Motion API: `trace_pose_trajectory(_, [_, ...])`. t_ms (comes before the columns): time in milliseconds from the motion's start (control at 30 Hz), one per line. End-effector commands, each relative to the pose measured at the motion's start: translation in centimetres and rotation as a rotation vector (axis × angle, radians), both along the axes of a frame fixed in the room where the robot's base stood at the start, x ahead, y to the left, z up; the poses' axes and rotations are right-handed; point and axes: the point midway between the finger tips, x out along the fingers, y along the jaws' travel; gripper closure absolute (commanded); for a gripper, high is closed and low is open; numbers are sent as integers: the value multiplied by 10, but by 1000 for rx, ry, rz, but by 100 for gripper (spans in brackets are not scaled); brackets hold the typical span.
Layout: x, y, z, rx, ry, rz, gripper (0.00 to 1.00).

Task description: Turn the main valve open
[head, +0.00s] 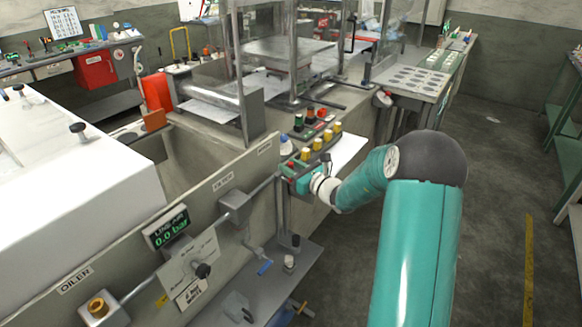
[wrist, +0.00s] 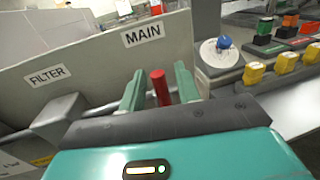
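The main valve's red handle (wrist: 160,88) stands under the MAIN label (wrist: 143,35) in the wrist view. My gripper (wrist: 160,88) is open, with one teal finger on each side of the red handle. Gaps show between the handle and both fingers, so they look apart from it. In the head view, my gripper (head: 297,172) is at the right end of the pipe by the panel. The pressure display (head: 168,227) reads "LINE AIR 0.0 bar".
The panel carries a filter block (head: 235,205), a black knob (head: 203,270) and a brass oiler fitting (head: 97,306). Yellow buttons (wrist: 286,62) and a blue knob (wrist: 224,42) sit close on the right. A grey shelf (head: 262,285) lies below. Open floor (head: 490,190) is at right.

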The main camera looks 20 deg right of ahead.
Motion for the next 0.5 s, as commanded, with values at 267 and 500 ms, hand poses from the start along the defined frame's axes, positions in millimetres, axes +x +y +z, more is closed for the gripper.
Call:
trace_pose_trajectory(267, [2,1,0,0,0,0,67])
trace_pose_trajectory(500, [2,1,0,0,0,0,100])
